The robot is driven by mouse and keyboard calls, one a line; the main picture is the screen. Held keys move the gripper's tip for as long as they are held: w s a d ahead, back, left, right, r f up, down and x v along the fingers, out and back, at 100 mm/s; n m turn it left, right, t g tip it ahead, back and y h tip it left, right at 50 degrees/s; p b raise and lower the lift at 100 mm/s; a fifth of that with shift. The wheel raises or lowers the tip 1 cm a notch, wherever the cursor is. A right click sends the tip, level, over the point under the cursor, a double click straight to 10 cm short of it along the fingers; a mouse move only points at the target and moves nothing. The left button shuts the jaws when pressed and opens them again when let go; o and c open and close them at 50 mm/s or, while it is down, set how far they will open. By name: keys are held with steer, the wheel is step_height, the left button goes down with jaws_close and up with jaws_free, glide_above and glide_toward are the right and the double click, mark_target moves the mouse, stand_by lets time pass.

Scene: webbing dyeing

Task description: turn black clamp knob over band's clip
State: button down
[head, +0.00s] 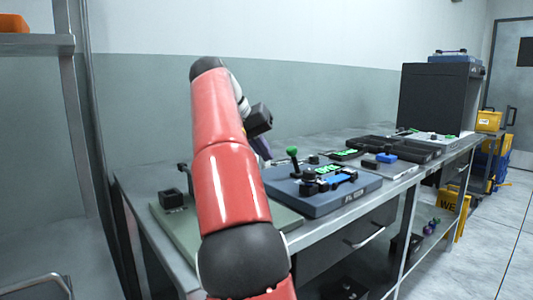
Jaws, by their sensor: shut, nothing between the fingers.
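A blue-grey fixture board (335,203) lies on the metal bench. It carries a black knob (309,173), a green-topped lever (293,152), green pieces and a blue piece (344,178). Which black part is the clamp knob is too small to tell. The band and its clip cannot be made out clearly. My red arm reaches up in front of the bench. My gripper (264,150) shows only in part behind the arm, just left of the board and apart from the knob. It is shut and empty.
A green plate (180,228) with a black block (171,198) lies at the bench's left end, partly behind my arm. Farther right are black trays (405,148), another blue piece (386,158) and a large dark box (437,98). Open floor (495,240) lies right.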

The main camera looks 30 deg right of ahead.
mark_target(309, 175)
steer(key=b+x, duration=0.2)
steer(key=x, duration=0.4)
steer(key=shift+f, duration=0.25)
steer(key=s+d, duration=0.2)
steer(key=shift+d+f+b, duration=0.15)
steer(key=shift+d+b, duration=0.2)
steer(key=shift+d, duration=0.05)
steer(key=shift+s+d, duration=0.25)
steer(key=shift+d, duration=0.15)
